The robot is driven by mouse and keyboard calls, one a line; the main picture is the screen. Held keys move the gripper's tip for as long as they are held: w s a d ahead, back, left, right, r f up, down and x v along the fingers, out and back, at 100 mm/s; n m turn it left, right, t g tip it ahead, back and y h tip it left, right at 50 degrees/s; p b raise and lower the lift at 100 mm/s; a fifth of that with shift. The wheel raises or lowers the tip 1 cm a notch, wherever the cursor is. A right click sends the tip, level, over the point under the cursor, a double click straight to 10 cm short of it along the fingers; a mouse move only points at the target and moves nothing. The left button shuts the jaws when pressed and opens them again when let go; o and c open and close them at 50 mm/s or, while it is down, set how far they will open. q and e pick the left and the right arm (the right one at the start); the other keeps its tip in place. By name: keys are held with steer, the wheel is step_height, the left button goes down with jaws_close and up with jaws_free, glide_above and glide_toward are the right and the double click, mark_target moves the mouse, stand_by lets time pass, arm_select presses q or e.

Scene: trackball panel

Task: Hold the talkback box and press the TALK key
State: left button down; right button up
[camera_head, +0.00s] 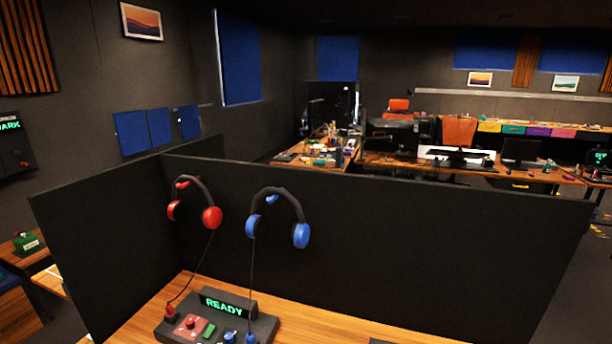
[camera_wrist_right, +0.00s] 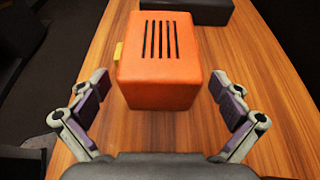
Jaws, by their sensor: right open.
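An orange box with several dark slots (camera_wrist_right: 160,75) stands on the wooden table in the right wrist view; it looks like the talkback box. A small yellow key (camera_wrist_right: 117,52) sticks out from its left side; I cannot read any label on it. My right gripper (camera_wrist_right: 160,88) is open, with one finger on each side of the box's near part. Gaps seem to show between the finger pads and the box, and nothing is held. The head view shows neither the orange box nor either gripper.
A dark block (camera_wrist_right: 205,10) lies behind the box. In the head view, a black panel lit READY (camera_head: 225,305) sits on the wooden desk (camera_head: 310,325). Red headphones (camera_head: 211,217) and blue headphones (camera_head: 301,236) hang on the dark partition (camera_head: 400,240).

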steer(key=v, duration=1.2)
steer(key=shift+p+v, duration=1.05)
steer(key=shift+v, duration=0.05)
steer(key=shift+p+v, duration=1.3)
steer(key=shift+v, duration=0.4)
steer(key=shift+d, duration=0.2)
step_height(320, 180, up, 4)
steer(key=p, duration=0.5)
